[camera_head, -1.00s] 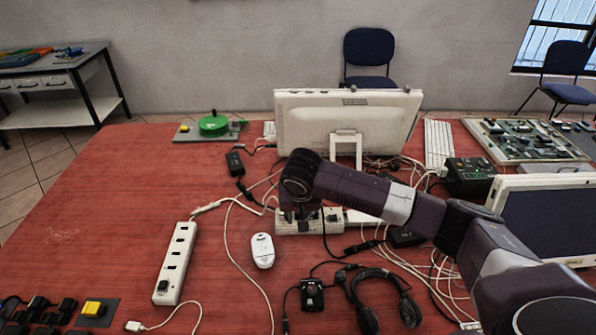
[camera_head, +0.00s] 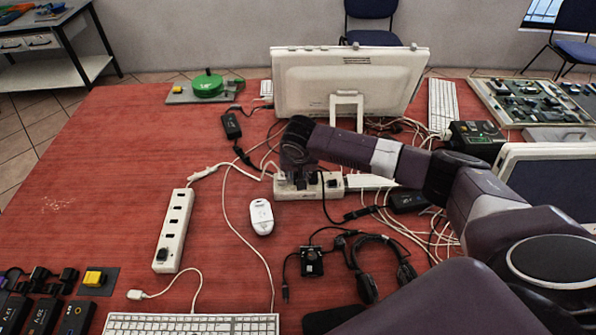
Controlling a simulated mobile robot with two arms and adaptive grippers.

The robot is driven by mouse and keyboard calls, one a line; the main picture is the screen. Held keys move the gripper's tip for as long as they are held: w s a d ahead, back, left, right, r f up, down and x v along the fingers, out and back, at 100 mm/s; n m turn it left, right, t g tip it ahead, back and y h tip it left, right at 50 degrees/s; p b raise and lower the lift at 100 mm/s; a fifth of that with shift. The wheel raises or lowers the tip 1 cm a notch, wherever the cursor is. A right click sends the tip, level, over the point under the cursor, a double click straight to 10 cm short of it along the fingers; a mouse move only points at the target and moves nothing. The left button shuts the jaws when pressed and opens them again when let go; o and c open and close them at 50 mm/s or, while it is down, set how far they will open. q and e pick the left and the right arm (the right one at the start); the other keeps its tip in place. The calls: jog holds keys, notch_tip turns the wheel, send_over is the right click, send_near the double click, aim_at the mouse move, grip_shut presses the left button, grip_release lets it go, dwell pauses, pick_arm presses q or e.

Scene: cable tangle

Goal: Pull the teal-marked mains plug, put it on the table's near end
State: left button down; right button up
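My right gripper (camera_head: 298,180) points down at the white power strip (camera_head: 335,183) in the middle of the red table. Its fingers are dark and small against dark plugs there, so I cannot tell whether they are open, shut or touching one. A dark plug (camera_head: 333,183) sits in the strip's right part. I cannot make out a teal mark on any plug; the gripper and wrist hide part of the strip. A second white power strip (camera_head: 175,228) lies at the left with a black plug (camera_head: 161,254) at its near end. My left gripper is not in view.
A white monitor (camera_head: 345,80) stands behind the strip. A white mouse (camera_head: 261,216), headphones (camera_head: 365,270) and a keyboard (camera_head: 190,324) lie nearer. Loose cables run across the middle and right. Black adapters (camera_head: 45,315) crowd the near left corner. The left of the table (camera_head: 90,190) is bare.

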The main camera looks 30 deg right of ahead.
grip_shut()
jog(key=shift+c, duration=1.5)
grip_release()
grip_shut()
jog(key=shift+r+p, duration=0.25)
jog(key=shift+p, duration=0.05)
jog(key=shift+r+p, duration=1.35)
jog(key=shift+p, duration=0.55)
